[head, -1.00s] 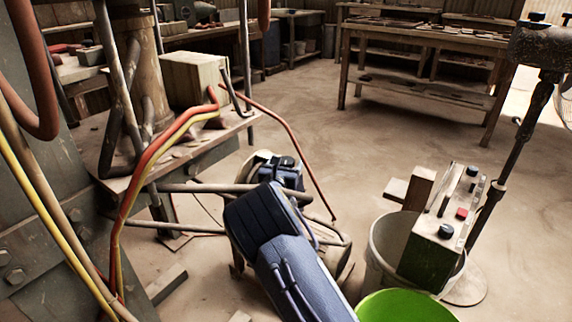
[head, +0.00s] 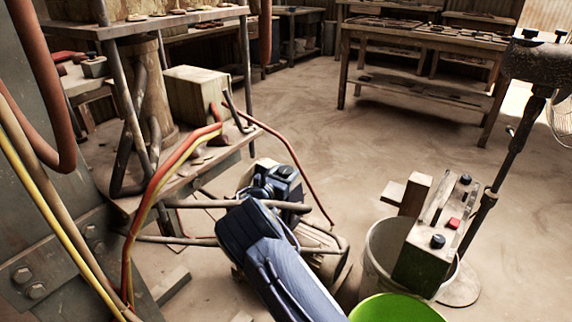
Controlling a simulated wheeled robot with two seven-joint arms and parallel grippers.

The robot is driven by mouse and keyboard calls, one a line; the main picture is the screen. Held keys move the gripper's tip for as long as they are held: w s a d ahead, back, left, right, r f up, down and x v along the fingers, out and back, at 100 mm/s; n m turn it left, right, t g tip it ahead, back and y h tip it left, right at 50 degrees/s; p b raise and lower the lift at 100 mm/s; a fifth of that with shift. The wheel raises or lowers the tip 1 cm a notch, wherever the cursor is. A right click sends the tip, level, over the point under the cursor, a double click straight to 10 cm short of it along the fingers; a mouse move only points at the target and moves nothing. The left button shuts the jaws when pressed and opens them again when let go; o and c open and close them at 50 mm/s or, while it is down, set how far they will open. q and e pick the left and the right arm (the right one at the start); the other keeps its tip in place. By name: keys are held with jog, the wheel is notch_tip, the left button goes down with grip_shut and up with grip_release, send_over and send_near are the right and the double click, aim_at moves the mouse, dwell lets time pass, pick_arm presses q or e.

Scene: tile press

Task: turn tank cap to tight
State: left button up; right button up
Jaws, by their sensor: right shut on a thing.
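My right arm reaches in from the bottom, and its dark right gripper (head: 268,186) is at the top of a dusty machine with a ribbed cream body (head: 318,238) inside a tube frame. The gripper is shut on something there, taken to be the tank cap. The gripper and wrist hide the cap, so its turn position cannot be read. A pale rounded part of the machine (head: 258,168) shows just behind the gripper. My left gripper is not in view.
A press stand with a wooden block (head: 194,93) and red and yellow hoses (head: 160,185) stands close on the left. A control box (head: 430,250) leans over a grey bucket (head: 378,244) on the right, near a green bucket (head: 396,308). Open floor lies behind.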

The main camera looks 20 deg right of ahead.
aim_at(280, 175)
jog(key=shift+m+g+h, duration=0.6)
jog(key=shift+m+g, duration=0.1)
jog(key=shift+g, duration=0.3)
jog(key=shift+f+m+g+h, duration=0.1)
jog(key=shift+m+g+h, duration=0.3)
jog(key=shift+m+g, duration=0.3)
jog(key=shift+g, duration=0.4)
jog(key=o, duration=1)
jog(key=shift+a, duration=0.1)
jog(key=p+v, duration=0.2)
jog(key=v, duration=0.5)
jog(key=shift+s+a, duration=0.15)
jog(key=shift+a, duration=0.2)
